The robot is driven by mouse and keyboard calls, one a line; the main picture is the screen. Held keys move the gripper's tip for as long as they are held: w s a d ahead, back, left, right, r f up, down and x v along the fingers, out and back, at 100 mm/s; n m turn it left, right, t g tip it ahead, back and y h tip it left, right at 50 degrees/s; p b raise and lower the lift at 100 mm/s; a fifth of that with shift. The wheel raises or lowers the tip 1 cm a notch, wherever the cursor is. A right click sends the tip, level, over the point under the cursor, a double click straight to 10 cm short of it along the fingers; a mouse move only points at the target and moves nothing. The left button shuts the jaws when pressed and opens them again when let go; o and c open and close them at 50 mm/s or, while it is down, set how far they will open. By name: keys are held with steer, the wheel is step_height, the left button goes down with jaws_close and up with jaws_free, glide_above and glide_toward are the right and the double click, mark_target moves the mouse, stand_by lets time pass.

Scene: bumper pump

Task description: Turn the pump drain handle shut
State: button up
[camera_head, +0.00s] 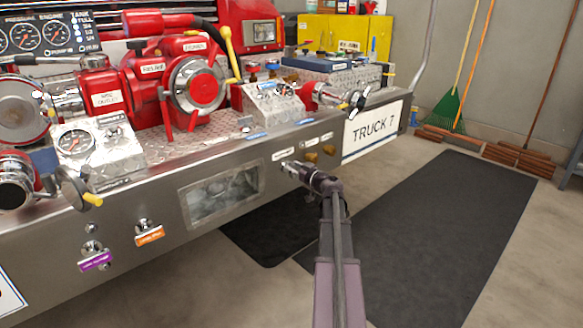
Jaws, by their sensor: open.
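The steel bumper face carries several small labelled controls, with lettering too small to read, so I cannot tell which is the pump drain handle. One control has a purple tag (95,261), and another has an orange tag (149,236). Brass-coloured knobs (311,157) sit right of a white label (283,155). My gripper (287,168) is open at the bumper face, just below that white label and left of the brass knobs. Its fingers hide whatever is directly behind them, and I cannot tell whether they touch anything.
The red pump (200,85) with valves and gauges stands on the bumper deck above. A recessed lamp (222,194) is left of my gripper. The "TRUCK 7" plate (372,131) is to the right. Dark mats (430,225) lie on open floor; brooms (447,105) lean on the wall.

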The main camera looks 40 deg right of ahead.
steer(key=shift+w, duration=0.45)
jaws_close()
steer(key=shift+m, duration=0.4)
steer(key=m, duration=0.4)
steer(key=shift+d+f, duration=0.1)
steer(key=shift+d, duration=0.3)
steer(key=shift+d+f+m+b, duration=0.2)
steer(key=shift+f+m+b, duration=0.1)
steer(key=shift+m, duration=1.9)
steer(key=shift+d+f+m+b, duration=0.15)
steer(key=shift+f+m+b, duration=0.15)
steer(key=shift+m, duration=1.9)
steer(key=shift+d+f+m+b, duration=0.25)
steer(key=shift+m+b, duration=0.1)
steer(key=shift+m, duration=1.85)
